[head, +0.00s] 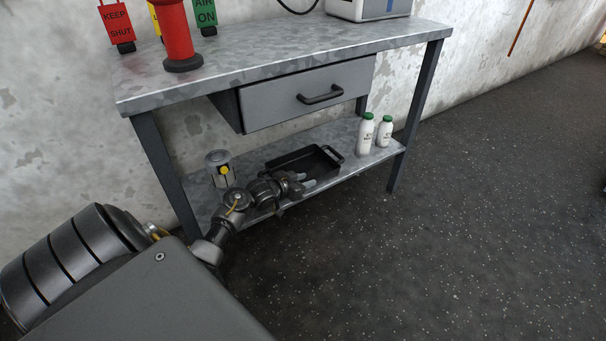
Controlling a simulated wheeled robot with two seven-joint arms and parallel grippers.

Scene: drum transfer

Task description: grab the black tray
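The black tray (318,156) lies on the lower shelf of the metal workbench, under the drawer. It is a shallow rectangular pan with raised handles at its ends. My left gripper (306,180) is at the tray's near side, its light fingers pointing right. The fingers look parted, with nothing visible between them. The gripper and wrist hide part of the tray's near left side; I cannot tell whether they touch it. My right gripper is not in view.
On the lower shelf (345,168), a grey can (219,168) stands left of the tray and two white bottles (366,134) with green caps stand right of it. A closed drawer (308,95) hangs above. Bench legs (415,115) flank the shelf. Floor to the right is clear.

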